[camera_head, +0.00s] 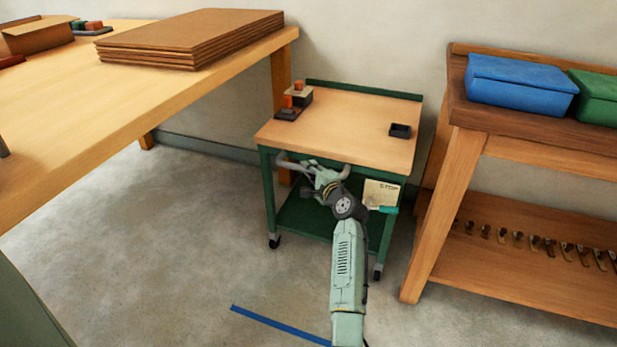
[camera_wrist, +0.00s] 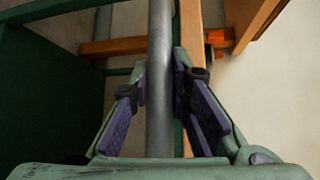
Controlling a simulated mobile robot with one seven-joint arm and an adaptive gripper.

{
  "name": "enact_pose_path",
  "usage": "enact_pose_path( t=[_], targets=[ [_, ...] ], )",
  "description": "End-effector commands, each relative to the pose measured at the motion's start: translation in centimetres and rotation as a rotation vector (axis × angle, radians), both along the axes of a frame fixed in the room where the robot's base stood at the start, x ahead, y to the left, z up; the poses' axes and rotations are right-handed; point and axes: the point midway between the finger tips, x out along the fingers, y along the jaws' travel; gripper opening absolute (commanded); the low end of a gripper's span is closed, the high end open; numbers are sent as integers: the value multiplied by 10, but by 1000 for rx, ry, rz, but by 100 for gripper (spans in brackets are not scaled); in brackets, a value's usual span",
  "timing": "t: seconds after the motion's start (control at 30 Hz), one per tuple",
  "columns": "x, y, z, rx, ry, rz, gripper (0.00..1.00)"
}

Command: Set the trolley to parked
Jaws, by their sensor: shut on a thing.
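The trolley (camera_head: 345,122) has a green frame, a wooden top and dark casters, and stands between the workbench and the side table. A grey handle bar (camera_head: 291,164) runs along its front edge. My gripper (camera_head: 326,176) is at this bar, below the front edge of the top. In the wrist view the handle bar (camera_wrist: 160,60) passes between the two purple-padded fingers of my gripper (camera_wrist: 160,92), which is shut on it. A card reading "STOP" (camera_head: 381,193) is on the trolley's front right, with a teal piece (camera_head: 388,210) below it.
A blue line (camera_head: 275,324) lies on the floor in front of the trolley. The workbench (camera_head: 95,105) with stacked brown boards (camera_head: 190,38) is at left. A wooden side table (camera_head: 490,140) bears a blue box (camera_head: 522,85) at right. The floor at left front is open.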

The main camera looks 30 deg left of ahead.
Motion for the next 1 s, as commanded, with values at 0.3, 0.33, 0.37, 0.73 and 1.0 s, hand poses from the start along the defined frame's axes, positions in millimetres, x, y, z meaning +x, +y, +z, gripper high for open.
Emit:
enact_pose_path(
  t=[0.3,0.33,0.37,0.73,1.0],
  targets=[
    [5,0,0,-3,-4,-3,0],
    [5,0,0,-3,-4,-3,0],
    [5,0,0,-2,-4,-4,0],
    [5,0,1,-1,-2,-3,35],
    [4,1,0,-1,-1,-1,38]
  ],
)
